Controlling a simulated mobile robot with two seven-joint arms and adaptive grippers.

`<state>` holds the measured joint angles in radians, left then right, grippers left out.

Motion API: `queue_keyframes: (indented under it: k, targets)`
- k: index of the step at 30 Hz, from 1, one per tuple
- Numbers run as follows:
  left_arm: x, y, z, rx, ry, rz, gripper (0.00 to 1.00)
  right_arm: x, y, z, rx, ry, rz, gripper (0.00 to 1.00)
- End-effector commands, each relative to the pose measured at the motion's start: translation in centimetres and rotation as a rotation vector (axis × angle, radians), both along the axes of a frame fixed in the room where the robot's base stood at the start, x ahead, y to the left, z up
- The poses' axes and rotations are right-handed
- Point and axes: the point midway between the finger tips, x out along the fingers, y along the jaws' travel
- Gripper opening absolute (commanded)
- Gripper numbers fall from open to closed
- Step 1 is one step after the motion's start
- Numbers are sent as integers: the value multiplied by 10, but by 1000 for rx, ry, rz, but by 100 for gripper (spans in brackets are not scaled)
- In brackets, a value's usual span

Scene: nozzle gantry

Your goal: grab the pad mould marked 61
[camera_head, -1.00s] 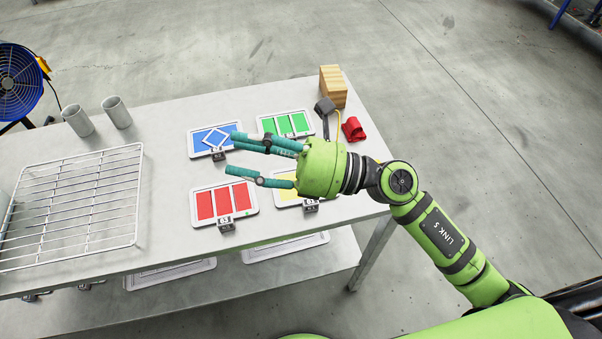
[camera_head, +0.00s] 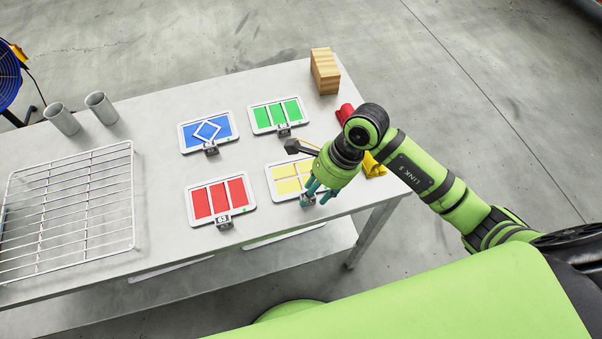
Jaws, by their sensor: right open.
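Four pad moulds lie on the table, each a pale tray with a small number tag: blue with a diamond outline (camera_head: 193,137), green (camera_head: 262,118), red (camera_head: 201,204) and yellow (camera_head: 285,172). The red mould's tag seems to read 63. The blue and green tags are too small to read with certainty. My right gripper (camera_head: 317,195) is open, its teal fingers pointing down at the yellow mould's front right edge, around or close over its tag. The fingers partly hide that tag, so I cannot read it or tell contact. My left gripper is out of view.
A wire rack (camera_head: 70,212) and two grey cups (camera_head: 61,119) (camera_head: 101,108) stand on the left. A wooden block (camera_head: 325,72), a dark tool (camera_head: 298,147) and a red cloth (camera_head: 345,112) are at the right. The table's front edge is close below the yellow mould.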

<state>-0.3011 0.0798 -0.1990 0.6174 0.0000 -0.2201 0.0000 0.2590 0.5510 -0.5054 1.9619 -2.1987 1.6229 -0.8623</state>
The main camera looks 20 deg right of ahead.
Motion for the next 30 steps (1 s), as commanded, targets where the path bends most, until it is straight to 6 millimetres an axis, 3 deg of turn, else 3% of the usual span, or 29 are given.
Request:
queue_keyframes:
  k: [6, 12, 13, 15, 16, 30]
  targets:
    - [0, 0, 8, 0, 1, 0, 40, 0, 8, -18, 1, -1, -1, 42]
    - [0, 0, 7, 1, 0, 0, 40, 0, 8, -20, 1, -2, -1, 42]
    - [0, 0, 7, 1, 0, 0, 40, 0, 8, -20, 1, -2, -1, 34]
    - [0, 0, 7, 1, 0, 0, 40, 0, 8, -20, 1, -2, -1, 6]
    - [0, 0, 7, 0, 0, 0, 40, 0, 8, -20, 1, -2, -1, 0]
    - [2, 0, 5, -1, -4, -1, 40, 2, 9, -14, 4, -5, 0, 0]
